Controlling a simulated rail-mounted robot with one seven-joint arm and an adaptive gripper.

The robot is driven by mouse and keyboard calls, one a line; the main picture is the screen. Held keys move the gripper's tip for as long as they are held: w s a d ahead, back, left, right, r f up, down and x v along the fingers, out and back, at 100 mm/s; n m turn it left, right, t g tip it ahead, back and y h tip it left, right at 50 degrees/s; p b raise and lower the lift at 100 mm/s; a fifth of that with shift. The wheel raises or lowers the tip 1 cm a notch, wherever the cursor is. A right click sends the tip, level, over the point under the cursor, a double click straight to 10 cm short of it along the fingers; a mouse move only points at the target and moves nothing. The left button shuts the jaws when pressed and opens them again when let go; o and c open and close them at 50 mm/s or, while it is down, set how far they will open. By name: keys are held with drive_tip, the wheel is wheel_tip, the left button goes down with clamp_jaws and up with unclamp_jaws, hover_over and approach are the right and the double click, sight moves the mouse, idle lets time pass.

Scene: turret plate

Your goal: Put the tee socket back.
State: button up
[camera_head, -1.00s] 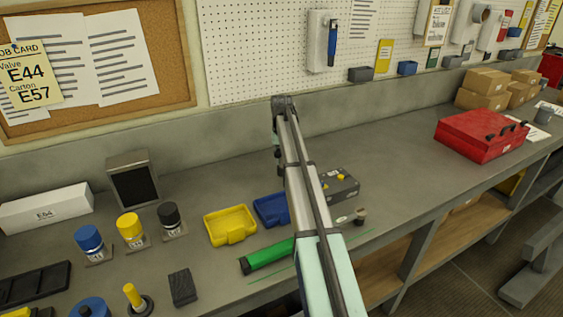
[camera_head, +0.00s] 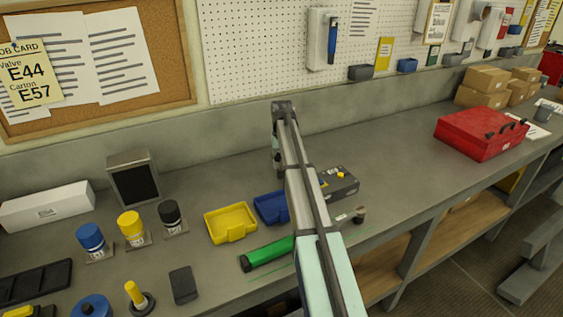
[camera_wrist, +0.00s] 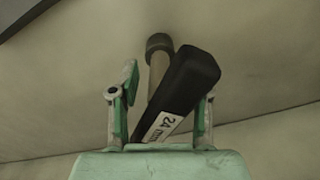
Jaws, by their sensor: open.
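The tee socket (camera_wrist: 186,85) shows in the wrist view as a thick black handle with a white "24 mm" label and a grey metal shaft ending in a dark round socket. It lies tilted between the fingers of my gripper (camera_wrist: 168,98). The fingers stand apart, one on each side of the handle; the label end is close to the palm. I cannot tell whether either finger touches it.
A yellow tray (camera_head: 231,223) and a blue tray (camera_head: 270,208) sit left of my arm, near a green tube (camera_head: 266,254). A grey box (camera_head: 341,184) is just right of it. A red toolbox (camera_head: 480,134) stands further right. Bench between box and toolbox is clear.

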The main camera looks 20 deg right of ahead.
wheel_tip(320, 180, up, 12)
drive_tip(key=b, duration=0.3)
drive_tip(key=shift+r, duration=0.15)
